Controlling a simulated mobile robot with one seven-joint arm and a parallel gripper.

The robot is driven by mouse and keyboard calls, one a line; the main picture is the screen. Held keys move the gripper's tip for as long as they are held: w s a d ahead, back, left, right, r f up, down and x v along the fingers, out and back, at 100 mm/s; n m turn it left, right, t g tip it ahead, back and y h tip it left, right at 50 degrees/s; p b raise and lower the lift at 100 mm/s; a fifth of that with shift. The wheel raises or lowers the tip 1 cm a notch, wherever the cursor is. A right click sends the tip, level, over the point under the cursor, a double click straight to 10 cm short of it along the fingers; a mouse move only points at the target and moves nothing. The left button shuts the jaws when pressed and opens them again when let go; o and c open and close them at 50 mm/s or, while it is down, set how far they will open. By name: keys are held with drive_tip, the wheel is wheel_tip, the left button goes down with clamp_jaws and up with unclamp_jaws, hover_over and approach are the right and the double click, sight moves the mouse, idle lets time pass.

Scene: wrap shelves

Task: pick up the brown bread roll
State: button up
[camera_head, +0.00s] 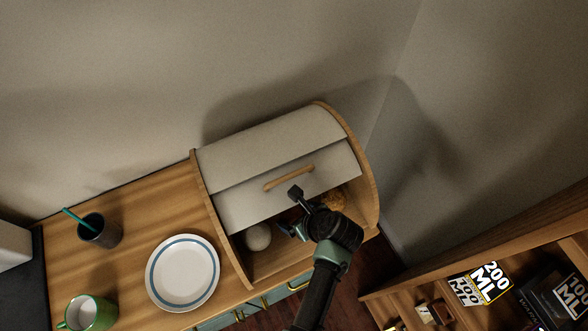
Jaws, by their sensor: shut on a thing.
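My gripper (292,212) is inside the front opening of the bread box (285,140), under its partly raised pale lid. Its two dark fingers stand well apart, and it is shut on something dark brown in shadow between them. This looks like the brown bread roll, but its outline is hard to make out. A golden-brown lump (334,198) shows behind my gripper, at the right inside the box, outside the fingers. A pale round thing (258,237) lies on the box floor, left of my gripper and apart from it.
A white plate with a blue ring (182,273), a dark cup with a teal stick (100,231) and a green mug (88,313) stand on the wooden counter (140,210) at left. A shelf with boxes (480,283) is at lower right. The box's wooden sides flank my gripper.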

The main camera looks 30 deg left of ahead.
drive_tip(key=shift+c, duration=0.6)
